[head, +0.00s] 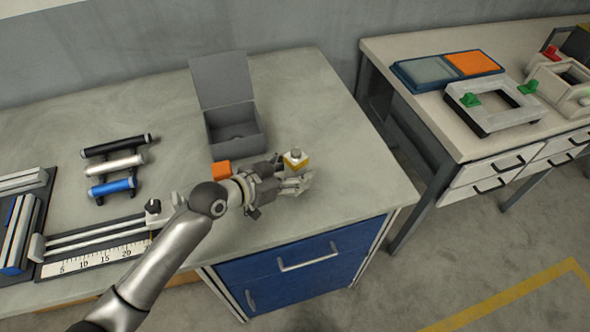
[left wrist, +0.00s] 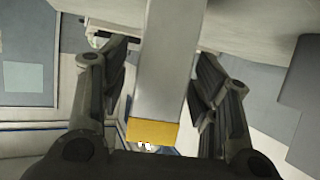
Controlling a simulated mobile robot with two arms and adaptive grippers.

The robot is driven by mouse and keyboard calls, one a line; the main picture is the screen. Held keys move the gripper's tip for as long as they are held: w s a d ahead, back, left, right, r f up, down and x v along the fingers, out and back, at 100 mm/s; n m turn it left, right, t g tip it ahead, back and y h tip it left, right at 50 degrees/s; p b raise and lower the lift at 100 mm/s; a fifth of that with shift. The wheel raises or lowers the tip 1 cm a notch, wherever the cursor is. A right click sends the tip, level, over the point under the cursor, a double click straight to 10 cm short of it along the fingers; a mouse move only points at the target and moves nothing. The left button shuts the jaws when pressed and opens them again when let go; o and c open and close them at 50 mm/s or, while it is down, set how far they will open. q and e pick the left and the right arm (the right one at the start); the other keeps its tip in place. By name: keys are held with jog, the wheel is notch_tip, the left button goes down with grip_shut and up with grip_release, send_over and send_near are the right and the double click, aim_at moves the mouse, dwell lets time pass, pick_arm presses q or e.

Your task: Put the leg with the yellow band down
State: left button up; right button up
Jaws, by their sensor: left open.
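The leg with the yellow band (head: 295,158) is at the right part of the grey worktop. In the head view only its top end shows, with a yellow edge and a small grey stud on top. In the left wrist view its pale grey shaft (left wrist: 160,65) runs between my fingers, with the yellow band (left wrist: 152,132) nearest the camera. My left gripper (head: 293,177) is open around the leg, with gaps on both sides. The gripper hides the leg's lower part in the head view, so its foot is not visible. My right gripper is not in view.
An open grey box (head: 234,130) stands behind the gripper, with an orange block (head: 221,168) near it. Black, white and blue rollers (head: 115,163) and a ruled rail fixture (head: 100,254) are at left. The worktop right of the gripper is clear.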

aim_at(290, 174)
pick_arm(q)
jog(key=shift+b+v, duration=0.5)
jog(key=shift+v, duration=3)
jog(key=shift+s+f, duration=0.1)
jog(key=shift+s, duration=0.05)
